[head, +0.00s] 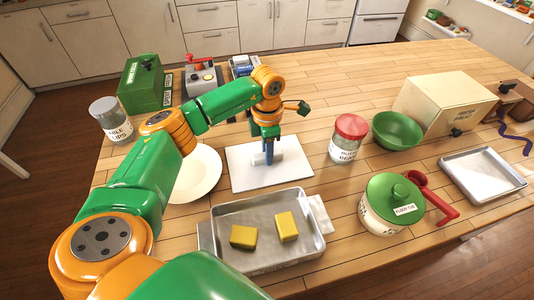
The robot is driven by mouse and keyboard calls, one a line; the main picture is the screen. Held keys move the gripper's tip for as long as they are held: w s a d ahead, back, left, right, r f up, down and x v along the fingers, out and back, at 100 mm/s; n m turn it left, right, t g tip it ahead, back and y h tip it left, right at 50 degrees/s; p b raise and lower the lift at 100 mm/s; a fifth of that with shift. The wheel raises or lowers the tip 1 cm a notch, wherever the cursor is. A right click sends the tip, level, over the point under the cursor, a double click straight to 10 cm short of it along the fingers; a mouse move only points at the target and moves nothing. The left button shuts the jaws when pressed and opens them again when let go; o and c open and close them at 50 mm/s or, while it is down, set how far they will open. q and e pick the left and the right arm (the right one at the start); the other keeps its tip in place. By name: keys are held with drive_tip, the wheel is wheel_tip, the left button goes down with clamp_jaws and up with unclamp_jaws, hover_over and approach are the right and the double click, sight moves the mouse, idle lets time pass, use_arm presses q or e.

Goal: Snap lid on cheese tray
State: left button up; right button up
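A metal tray (220,263) stands at the front middle of the table, with two yellow cheese blocks (243,236) lying apart in it. It is uncovered. A flat white rectangular panel (245,178), possibly the lid, lies just behind the tray. My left gripper (268,158) points down over the middle of this panel, at a pale rounded piece (291,160) there. The fingers look close together, but I cannot tell whether they hold that piece. My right gripper is not in view.
A white plate (198,175) lies left of the panel, partly behind my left arm. A red-lidded jar (348,140), green bowl (397,131) and green-lidded pot (392,203) stand to the right. An empty metal tray (482,175) lies far right. A green box (145,86) stands back left.

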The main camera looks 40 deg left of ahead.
use_arm(q)
clamp_jaws()
drive_tip(key=shift+r+p, duration=2.15)
drive_tip(key=shift+r, duration=0.4)
drive_tip(key=shift+d, duration=0.1)
